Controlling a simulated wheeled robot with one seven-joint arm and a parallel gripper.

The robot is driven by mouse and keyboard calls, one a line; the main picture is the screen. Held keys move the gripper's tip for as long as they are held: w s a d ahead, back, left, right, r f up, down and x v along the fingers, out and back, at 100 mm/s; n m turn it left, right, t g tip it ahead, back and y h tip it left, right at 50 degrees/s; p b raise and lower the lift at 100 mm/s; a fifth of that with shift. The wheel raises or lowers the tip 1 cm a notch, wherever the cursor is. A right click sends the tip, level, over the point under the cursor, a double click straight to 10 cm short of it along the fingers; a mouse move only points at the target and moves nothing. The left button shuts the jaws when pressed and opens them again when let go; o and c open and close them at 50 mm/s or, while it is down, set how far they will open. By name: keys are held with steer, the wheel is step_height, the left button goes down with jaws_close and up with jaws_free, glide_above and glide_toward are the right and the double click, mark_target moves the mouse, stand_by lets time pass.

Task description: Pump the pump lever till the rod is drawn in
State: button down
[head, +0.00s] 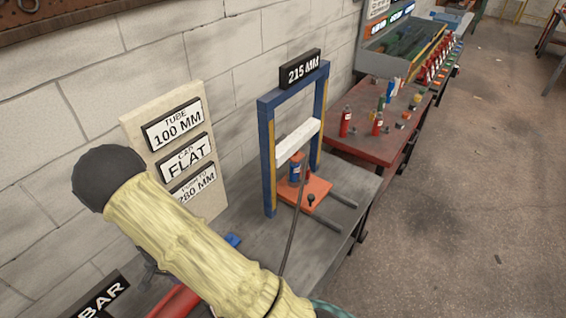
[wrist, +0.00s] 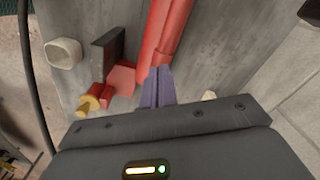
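In the head view, a thin dark rod-like bar (head: 293,232) slants from a small red and blue bottle-shaped body (head: 295,170) in the press frame down behind my arm. I cannot tell whether this is the pump lever. A red cylinder (head: 176,301) shows partly below my arm. In the wrist view, long red cylinders (wrist: 163,32) lie on the grey bench, beside a red block with a brass-coloured fitting (wrist: 90,101). My gripper (wrist: 158,72) points at the cylinders' near end; its two purple fingers are together, with nothing visible between them. Contact is unclear, and no drawn-in rod can be made out.
A blue and yellow frame (head: 267,150) marked 215 MM stands on the grey bench (head: 345,192). A sign board (head: 153,113) leans at the wall. A red table (head: 370,147) with bottles is beyond. The floor at right is open. A dark plate (wrist: 107,50) stands beside the red block.

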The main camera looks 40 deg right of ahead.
step_height(320, 180, down, 3)
steer(key=shift+r+b, duration=0.1)
steer(key=shift+b, duration=0.7)
step_height(320, 180, up, 9)
steer(key=p, duration=0.7)
step_height(320, 180, up, 5)
steer(key=p, duration=0.4)
steer(key=shift+f, duration=0.2)
steer(key=shift+r, duration=0.1)
stand_by(0.8)
steer(key=s+d+r+n+t+b, duration=0.2)
steer(key=s+d+r+n+b, duration=0.5)
steer(key=s+d+r, duration=0.5)
step_height(320, 180, up, 2)
steer(key=shift+s+d+r+n+t+b, duration=0.3)
steer(key=shift+d+n, duration=0.25)
steer(key=shift+n, duration=0.35)
